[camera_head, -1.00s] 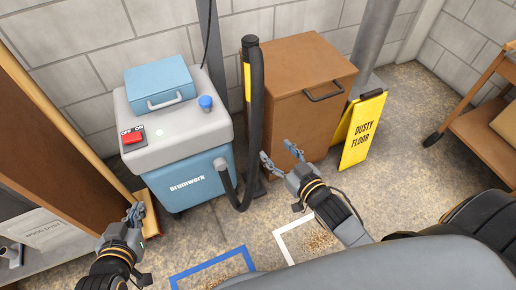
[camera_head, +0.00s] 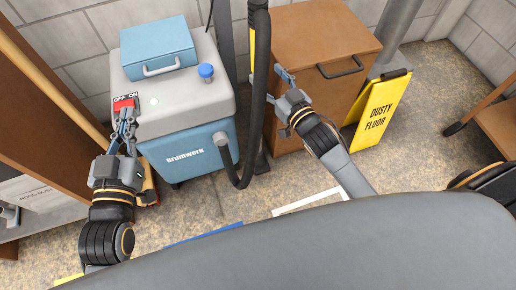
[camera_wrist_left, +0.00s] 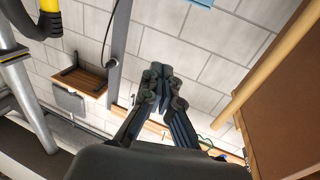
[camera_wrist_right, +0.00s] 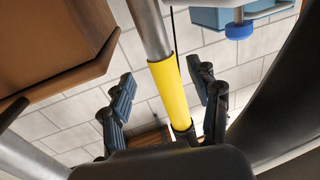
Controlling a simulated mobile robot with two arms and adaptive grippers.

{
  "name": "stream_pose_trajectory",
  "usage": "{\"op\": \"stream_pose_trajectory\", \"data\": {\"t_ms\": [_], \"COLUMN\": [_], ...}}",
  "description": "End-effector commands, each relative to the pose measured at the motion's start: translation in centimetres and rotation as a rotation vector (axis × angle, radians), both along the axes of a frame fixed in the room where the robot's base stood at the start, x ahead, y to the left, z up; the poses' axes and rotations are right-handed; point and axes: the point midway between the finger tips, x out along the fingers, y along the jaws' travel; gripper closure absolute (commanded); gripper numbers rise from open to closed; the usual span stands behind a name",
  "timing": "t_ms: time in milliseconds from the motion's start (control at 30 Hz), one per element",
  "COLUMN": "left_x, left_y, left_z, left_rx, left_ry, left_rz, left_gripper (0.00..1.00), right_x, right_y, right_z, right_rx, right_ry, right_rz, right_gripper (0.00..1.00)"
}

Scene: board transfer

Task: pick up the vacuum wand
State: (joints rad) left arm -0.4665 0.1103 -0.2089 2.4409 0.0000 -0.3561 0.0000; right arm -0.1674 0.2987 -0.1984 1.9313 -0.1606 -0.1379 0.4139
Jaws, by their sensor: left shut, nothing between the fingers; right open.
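The vacuum wand stands upright between the vacuum and the brown cabinet, with its yellow grip (camera_head: 252,48) partly behind a thick black hose (camera_head: 259,85). My right gripper (camera_head: 277,86) is open just right of the hose. In the right wrist view, the yellow grip (camera_wrist_right: 170,92) and metal tube (camera_wrist_right: 149,28) show between the spread fingers (camera_wrist_right: 165,98), not clasped. My left gripper (camera_head: 124,122) is shut and empty in front of the vacuum's switch panel. Its closed fingers (camera_wrist_left: 158,80) also show in the left wrist view.
The blue and grey vacuum (camera_head: 190,150) has a red switch (camera_head: 124,104), a blue knob (camera_head: 206,71) and a blue box (camera_head: 158,47) on top. The brown cabinet (camera_head: 320,40) and yellow floor sign (camera_head: 378,112) stand right of the wand. A brown panel (camera_head: 45,95) stands at left.

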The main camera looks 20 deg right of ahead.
Motion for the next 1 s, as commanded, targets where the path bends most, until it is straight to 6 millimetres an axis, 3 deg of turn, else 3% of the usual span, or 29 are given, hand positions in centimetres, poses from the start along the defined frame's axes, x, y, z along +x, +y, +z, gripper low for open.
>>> {"op": "stream_pose_trajectory", "data": {"t_ms": [500,833,1000], "left_x": [-1.4,-1.7,-1.7], "left_y": [-0.7,-0.7,-0.7], "left_z": [6.9,7.6,7.5], "left_rx": [-0.106,-0.116,-0.114], "left_ry": [-0.393,-0.425,-0.424], "left_rz": [-0.024,-0.025,-0.025], "left_gripper": [1.00,1.00,1.00], "right_x": [4.5,4.9,4.9], "right_y": [1.4,1.5,1.5], "right_z": [0.1,0.2,0.2], "right_rx": [0.000,0.000,0.000], "right_ry": [0.000,0.001,0.000], "right_rz": [0.000,0.001,0.001], "right_gripper": [0.39,0.39,0.71]}}
